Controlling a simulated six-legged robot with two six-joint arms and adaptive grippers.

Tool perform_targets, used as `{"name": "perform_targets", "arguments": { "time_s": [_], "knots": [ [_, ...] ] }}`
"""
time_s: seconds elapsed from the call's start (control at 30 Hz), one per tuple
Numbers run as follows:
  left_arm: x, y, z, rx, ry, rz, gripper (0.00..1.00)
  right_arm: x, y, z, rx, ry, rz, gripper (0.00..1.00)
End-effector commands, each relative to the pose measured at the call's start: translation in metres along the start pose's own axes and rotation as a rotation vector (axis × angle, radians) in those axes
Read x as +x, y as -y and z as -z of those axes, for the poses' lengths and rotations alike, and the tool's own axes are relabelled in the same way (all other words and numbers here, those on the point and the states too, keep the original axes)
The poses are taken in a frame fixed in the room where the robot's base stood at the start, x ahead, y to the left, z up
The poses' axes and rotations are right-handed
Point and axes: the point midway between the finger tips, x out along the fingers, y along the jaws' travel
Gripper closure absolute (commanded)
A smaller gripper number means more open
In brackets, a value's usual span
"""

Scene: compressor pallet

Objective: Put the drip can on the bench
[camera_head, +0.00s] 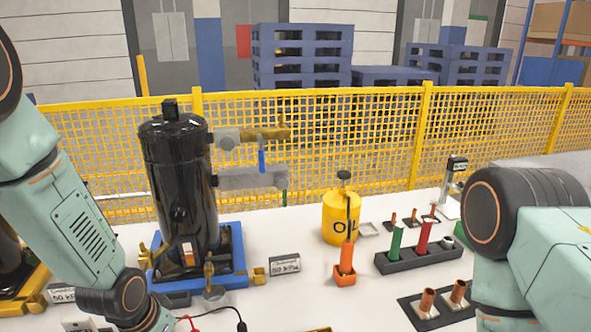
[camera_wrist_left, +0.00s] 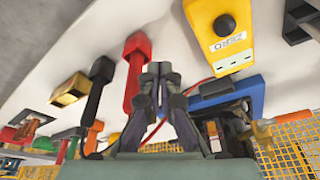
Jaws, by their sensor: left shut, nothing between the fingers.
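No can is plainly marked as the drip can. A small grey round object (camera_head: 214,292) sits low in front of the black compressor (camera_head: 180,185); I cannot tell if it is the can. A yellow can marked OIL (camera_head: 341,220) stands upright on the white bench top (camera_head: 310,300), right of the compressor. My left gripper (camera_wrist_left: 157,70) is shut and empty in the left wrist view, close to the handle of a red-handled tool (camera_wrist_left: 135,75). In the head view it is out of the picture below my left arm. My right gripper is outside both views.
An orange-handled tool (camera_head: 346,258) stands in front of the oil can. A dark rack (camera_head: 420,257) holds green and red handles. A yellow mesh fence (camera_head: 370,130) runs behind the bench.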

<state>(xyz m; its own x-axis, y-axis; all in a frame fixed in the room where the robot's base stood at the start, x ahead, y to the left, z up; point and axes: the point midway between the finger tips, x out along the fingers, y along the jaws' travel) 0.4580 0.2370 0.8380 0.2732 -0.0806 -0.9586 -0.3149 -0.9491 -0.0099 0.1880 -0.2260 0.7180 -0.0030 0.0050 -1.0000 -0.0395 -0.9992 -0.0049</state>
Motion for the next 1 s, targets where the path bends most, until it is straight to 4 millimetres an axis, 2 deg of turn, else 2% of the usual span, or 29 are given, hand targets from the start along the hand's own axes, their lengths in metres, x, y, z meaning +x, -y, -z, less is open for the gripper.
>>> {"name": "perform_targets", "arguments": {
  "time_s": [0.13, 0.27, 0.3, 0.4, 0.5, 0.6, 0.7, 1.0],
  "knots": [
    [0.029, -0.022, -0.050, -0.159, -0.024, 0.004, 1.00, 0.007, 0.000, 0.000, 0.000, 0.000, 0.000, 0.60],
    [0.054, -0.046, -0.127, -0.309, 0.016, 0.027, 1.00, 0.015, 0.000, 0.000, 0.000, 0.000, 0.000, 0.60],
    [0.058, -0.053, -0.150, -0.338, 0.039, 0.036, 1.00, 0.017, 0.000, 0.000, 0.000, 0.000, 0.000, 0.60],
    [0.063, -0.068, -0.205, -0.372, 0.116, 0.049, 1.00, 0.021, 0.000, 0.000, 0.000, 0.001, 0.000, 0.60],
    [0.064, -0.082, -0.248, -0.370, 0.204, 0.045, 1.00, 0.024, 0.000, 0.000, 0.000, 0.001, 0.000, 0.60],
    [0.067, -0.091, -0.274, -0.363, 0.262, 0.037, 1.00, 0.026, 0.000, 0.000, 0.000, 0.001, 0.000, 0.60],
    [0.068, -0.094, -0.285, -0.361, 0.287, 0.034, 1.00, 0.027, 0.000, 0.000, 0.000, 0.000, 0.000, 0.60],
    [0.068, -0.095, -0.286, -0.360, 0.290, 0.032, 1.00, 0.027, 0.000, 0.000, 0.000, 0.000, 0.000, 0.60]
  ]
}}
